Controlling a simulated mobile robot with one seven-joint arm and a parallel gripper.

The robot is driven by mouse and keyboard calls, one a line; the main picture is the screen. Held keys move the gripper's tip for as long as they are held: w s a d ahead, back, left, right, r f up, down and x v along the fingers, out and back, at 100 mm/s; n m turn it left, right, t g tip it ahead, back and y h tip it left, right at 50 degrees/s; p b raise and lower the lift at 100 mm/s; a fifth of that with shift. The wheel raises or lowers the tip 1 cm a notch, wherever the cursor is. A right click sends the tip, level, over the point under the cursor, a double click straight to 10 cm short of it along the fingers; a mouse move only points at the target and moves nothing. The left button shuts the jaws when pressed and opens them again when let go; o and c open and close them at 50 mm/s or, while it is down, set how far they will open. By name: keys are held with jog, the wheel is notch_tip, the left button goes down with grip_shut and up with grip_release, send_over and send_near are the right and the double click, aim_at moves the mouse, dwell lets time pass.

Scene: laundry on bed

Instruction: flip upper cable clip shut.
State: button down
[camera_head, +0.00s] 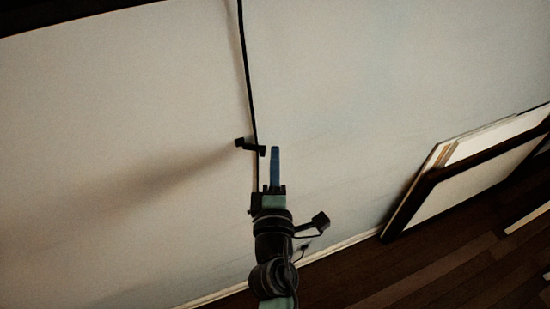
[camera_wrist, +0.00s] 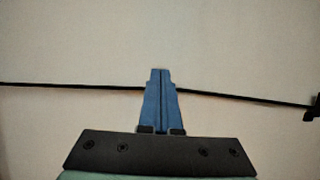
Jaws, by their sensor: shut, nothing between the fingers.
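A small black cable clip (camera_head: 241,143) sits on the wall at the black cable (camera_head: 246,60), with an arm sticking out to the left of it. The clip looks open, but its hinge is too small to make out. In the wrist view a dark part of a clip (camera_wrist: 314,110) shows at the right edge, cut off by the frame. My gripper (camera_head: 275,150) is shut and empty, its blue fingers just right of the clip. In the wrist view the shut fingers (camera_wrist: 161,72) are in front of the cable (camera_wrist: 70,86) and hide a short piece of it.
The pale wall (camera_head: 380,80) around the clip is bare. Framed panels (camera_head: 470,170) lean on the wall at the right, above a dark wooden floor (camera_head: 440,270). A dark edge runs along the top left.

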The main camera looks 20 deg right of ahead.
dwell(0.7)
jog(key=b+v, duration=0.5)
jog(key=v, duration=0.8)
